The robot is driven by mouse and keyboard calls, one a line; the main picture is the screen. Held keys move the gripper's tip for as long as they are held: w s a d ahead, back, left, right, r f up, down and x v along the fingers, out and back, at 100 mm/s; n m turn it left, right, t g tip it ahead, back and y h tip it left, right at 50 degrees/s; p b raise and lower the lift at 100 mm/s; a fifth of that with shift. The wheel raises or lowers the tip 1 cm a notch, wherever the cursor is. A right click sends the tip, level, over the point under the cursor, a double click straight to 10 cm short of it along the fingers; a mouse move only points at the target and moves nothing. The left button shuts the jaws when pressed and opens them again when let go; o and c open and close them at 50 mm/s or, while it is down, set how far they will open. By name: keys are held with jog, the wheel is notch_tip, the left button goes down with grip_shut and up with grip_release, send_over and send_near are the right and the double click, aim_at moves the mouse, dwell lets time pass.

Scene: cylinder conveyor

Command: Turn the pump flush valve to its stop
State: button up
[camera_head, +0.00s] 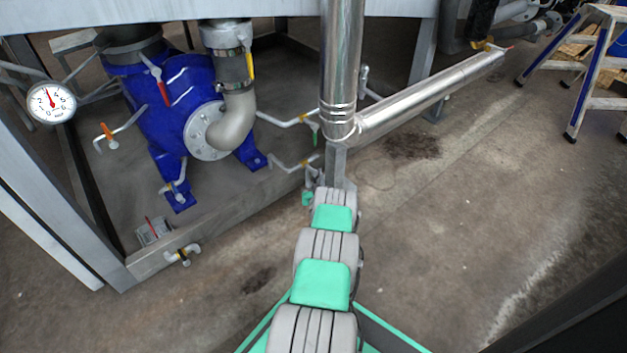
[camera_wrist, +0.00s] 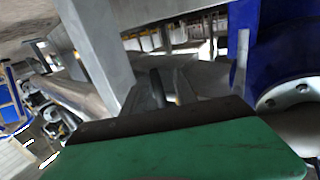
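The blue pump (camera_head: 165,100) stands inside a grey frame at the left in the head view; part of its blue body (camera_wrist: 270,45) shows at the right of the wrist view. Several small valves sit on its pipes: one with a red lever (camera_head: 162,92), one with a yellow lever (camera_head: 250,66), one with an orange lever (camera_head: 106,130) and one with a green lever (camera_head: 315,132). I cannot tell which is the flush valve. My gripper (camera_head: 311,182) is low, right of the pump, by the steel pipe, mostly hidden behind my arm. Its fingers are unclear in the wrist view, and contact is unclear.
A shiny vertical pipe (camera_head: 341,65) and its slanting branch (camera_head: 430,97) stand close beyond my arm. A frame beam (camera_head: 200,245) runs along the floor before the pump. A gauge (camera_head: 51,102) is at the left, a stepladder (camera_head: 590,75) at the right.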

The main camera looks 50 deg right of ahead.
jog(key=shift+c, duration=0.4)
grip_shut()
dwell(1.0)
